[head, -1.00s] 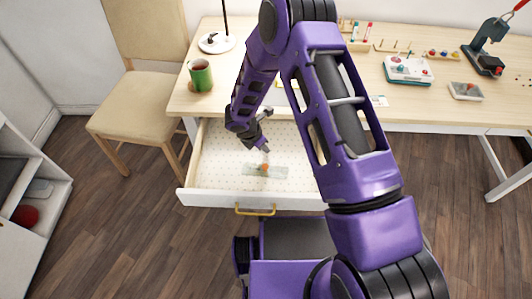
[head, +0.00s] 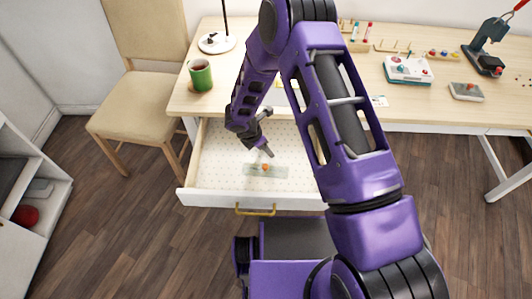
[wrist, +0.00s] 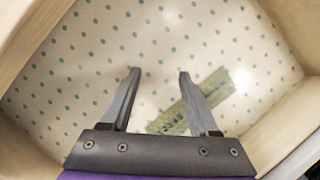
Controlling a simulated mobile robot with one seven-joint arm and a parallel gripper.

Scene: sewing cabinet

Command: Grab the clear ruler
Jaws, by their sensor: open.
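The clear ruler (head: 265,171) is a pale green see-through strip lying on the dotted floor of the open drawer (head: 210,194). A small orange spot shows on its middle in the head view. My gripper (head: 267,153) is over the drawer, just behind the ruler in the head view. In the wrist view, my gripper (wrist: 158,73) is open with nothing between its fingertips. The ruler (wrist: 221,87) lies slanted there, mostly to the right, with the right finger crossing in front of part of it. The fingers look above the ruler, though their exact height is unclear.
Drawer walls surround the ruler; the wrist view shows the wall (wrist: 285,112) on the right. The rest of the visible drawer floor is bare. A green mug (head: 201,75) stands on the tabletop (head: 240,92) above, and a chair (head: 135,100) is to the left.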

